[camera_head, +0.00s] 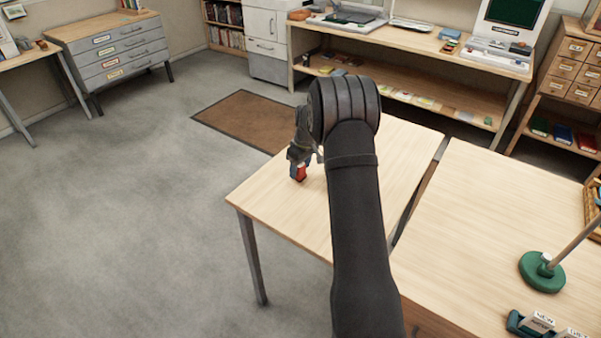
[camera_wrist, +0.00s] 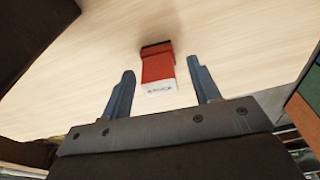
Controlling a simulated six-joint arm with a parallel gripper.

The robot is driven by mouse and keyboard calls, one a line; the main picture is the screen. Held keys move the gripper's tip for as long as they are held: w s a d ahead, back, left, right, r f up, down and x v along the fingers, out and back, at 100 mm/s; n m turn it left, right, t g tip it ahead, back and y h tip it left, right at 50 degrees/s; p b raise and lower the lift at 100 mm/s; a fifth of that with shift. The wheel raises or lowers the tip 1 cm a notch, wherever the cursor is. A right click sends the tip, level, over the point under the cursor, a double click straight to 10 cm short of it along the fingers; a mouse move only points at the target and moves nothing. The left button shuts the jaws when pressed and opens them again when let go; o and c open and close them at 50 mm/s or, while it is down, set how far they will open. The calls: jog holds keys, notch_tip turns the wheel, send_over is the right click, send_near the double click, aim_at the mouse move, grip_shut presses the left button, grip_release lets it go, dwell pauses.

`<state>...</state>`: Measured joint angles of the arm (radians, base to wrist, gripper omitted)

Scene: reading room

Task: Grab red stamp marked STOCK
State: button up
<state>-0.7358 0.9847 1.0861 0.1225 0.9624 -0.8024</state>
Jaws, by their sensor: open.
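A red stamp (camera_wrist: 158,68) with a dark end and a white label stands out on the pale wood table in the wrist view. The label's lettering is too small to read surely. My gripper (camera_wrist: 162,85) is open, with one blue-grey finger to the left of the stamp and one to the right. There is a gap on each side, and the label end lies between the fingers. In the head view the red stamp (camera_head: 300,173) shows just below my gripper (camera_head: 301,160) near the table's far left part, partly hidden by it.
The wooden table (camera_head: 280,205) is otherwise bare where it shows. A second table (camera_head: 470,220) adjoins it at right, with a green lamp base (camera_head: 542,272) and stamps or holders (camera_head: 540,323) near the front. A wooden bench (camera_head: 400,40) stands behind. My arm hides part of the table.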

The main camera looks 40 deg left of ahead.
jog(key=c, duration=1.1)
jog(key=shift+r, duration=0.1)
